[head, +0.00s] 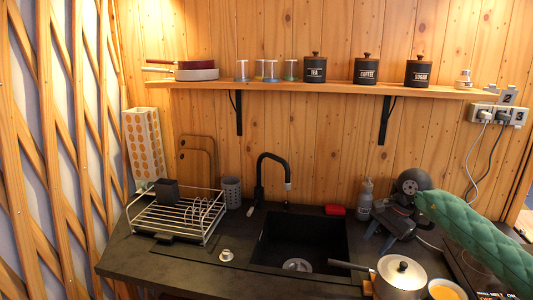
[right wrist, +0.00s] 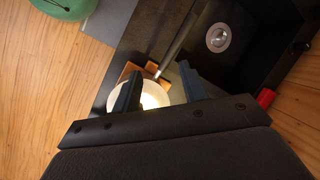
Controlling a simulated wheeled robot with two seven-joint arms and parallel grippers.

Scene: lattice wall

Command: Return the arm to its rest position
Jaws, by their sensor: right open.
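My right arm (head: 480,235), in a green quilted sleeve, reaches in from the right edge of the head view. Its dark right gripper (head: 374,234) is above the counter, just right of the sink and near the back. In the right wrist view the two fingers of the right gripper (right wrist: 160,88) stand apart with nothing held between them. Beyond the fingers lies a pot (right wrist: 152,95) with its long handle, apart from them as far as I can tell; in the head view the lidded pot (head: 400,275) is in front of the gripper. My left gripper is not in view.
The black sink (head: 300,240) with its tap (head: 262,180) is left of the gripper. A grey bottle (head: 366,195) and a red sponge (head: 335,210) stand behind it. An orange-filled bowl (head: 446,290) is beside the pot. A dish rack (head: 180,215) is at left; the shelf (head: 300,88) is above.

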